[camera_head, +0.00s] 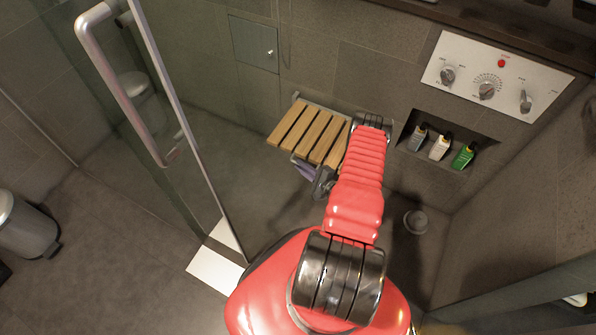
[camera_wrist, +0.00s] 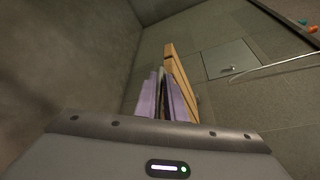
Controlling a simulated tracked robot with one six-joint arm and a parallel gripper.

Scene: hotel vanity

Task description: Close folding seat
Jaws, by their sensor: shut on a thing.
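The folding seat (camera_head: 303,133) has light wooden slats on a metal frame and is mounted on the dark tiled wall. It is folded down and juts out from the wall. My gripper (camera_head: 305,168) is at the seat's near lower edge, with its purple fingers partly under the slats. My red arm hides the seat's right end. In the wrist view, the purple fingers of my gripper (camera_wrist: 165,98) are close together against the seat, whose wooden edge (camera_wrist: 178,75) rises beside them. The exact contact is hidden.
A glass door with a metal handle (camera_head: 125,95) stands at the left. A control panel (camera_head: 490,78) and a niche with bottles (camera_head: 440,148) are on the wall to the right. A small grey round object (camera_head: 416,221) is on the floor. A bin (camera_head: 25,225) stands far left.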

